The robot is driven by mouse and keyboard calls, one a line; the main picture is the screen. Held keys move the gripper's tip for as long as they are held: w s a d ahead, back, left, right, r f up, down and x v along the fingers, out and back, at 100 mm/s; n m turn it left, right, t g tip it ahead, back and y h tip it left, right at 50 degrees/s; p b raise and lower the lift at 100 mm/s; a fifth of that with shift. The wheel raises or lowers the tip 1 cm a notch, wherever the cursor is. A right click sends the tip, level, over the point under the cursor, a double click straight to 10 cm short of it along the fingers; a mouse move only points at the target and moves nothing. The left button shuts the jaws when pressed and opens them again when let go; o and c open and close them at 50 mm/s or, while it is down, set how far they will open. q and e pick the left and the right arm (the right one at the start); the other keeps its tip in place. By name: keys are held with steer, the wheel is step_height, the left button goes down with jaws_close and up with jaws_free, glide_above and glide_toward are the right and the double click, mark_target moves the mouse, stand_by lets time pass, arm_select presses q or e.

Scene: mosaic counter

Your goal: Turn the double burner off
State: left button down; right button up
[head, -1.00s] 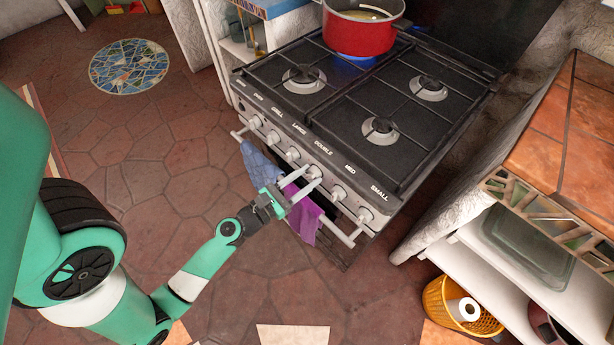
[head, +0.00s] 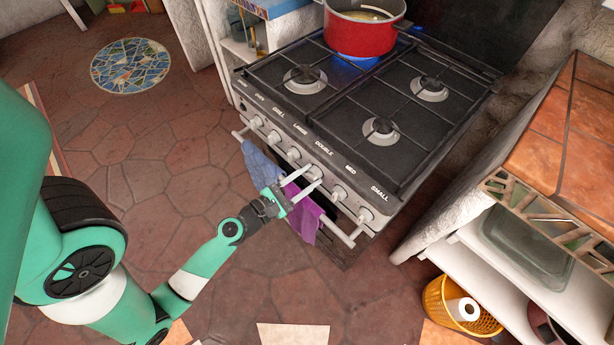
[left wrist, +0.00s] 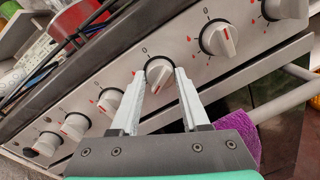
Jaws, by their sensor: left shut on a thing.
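The stove (head: 300,133) has a front row of knobs with printed labels. My left gripper (head: 315,177) is at the knob by the DOUBLE label. In the left wrist view my fingers (left wrist: 160,85) stand on either side of this knob (left wrist: 160,74) and are shut on it. Its red mark points down and away from the 0 printed above it. A blue flame (head: 350,59) shows under the red pot (head: 362,36) at the back of the stove. My right gripper is not in view.
A rail (head: 345,237) runs below the knobs, with a blue towel (head: 260,167) and a purple towel (head: 306,214) hanging from it, close to my gripper. Neighbouring knobs (left wrist: 218,38) sit on both sides. A shelf with a yellow basket (head: 470,318) stands at right.

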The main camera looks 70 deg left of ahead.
arm_select(q)
steer(key=m, duration=0.3)
steer(key=shift+m+g, duration=0.3)
steer(key=shift+m, duration=0.1)
steer(key=m+p, duration=0.1)
steer(key=m, duration=0.2)
steer(key=shift+d, duration=0.1)
steer(key=m, duration=0.3)
steer(key=shift+m+y+p, duration=0.3)
steer(key=shift+m, duration=0.1)
steer(key=m, duration=0.2)
steer(key=shift+m+g+p, duration=0.3)
steer(key=shift+p, duration=0.1)
steer(key=m+p, duration=0.2)
steer(key=m, duration=0.2)
steer(key=shift+d+r+y, duration=0.1)
steer(key=shift+y, duration=0.2)
steer(key=m+p, duration=0.2)
steer(key=m, duration=0.1)
steer(key=shift+w, duration=0.1)
steer(key=shift+m+y+p, duration=0.3)
steer(key=shift+m+p, duration=0.65)
steer(key=shift+m, duration=0.25)
steer(key=shift+f, duration=0.2)
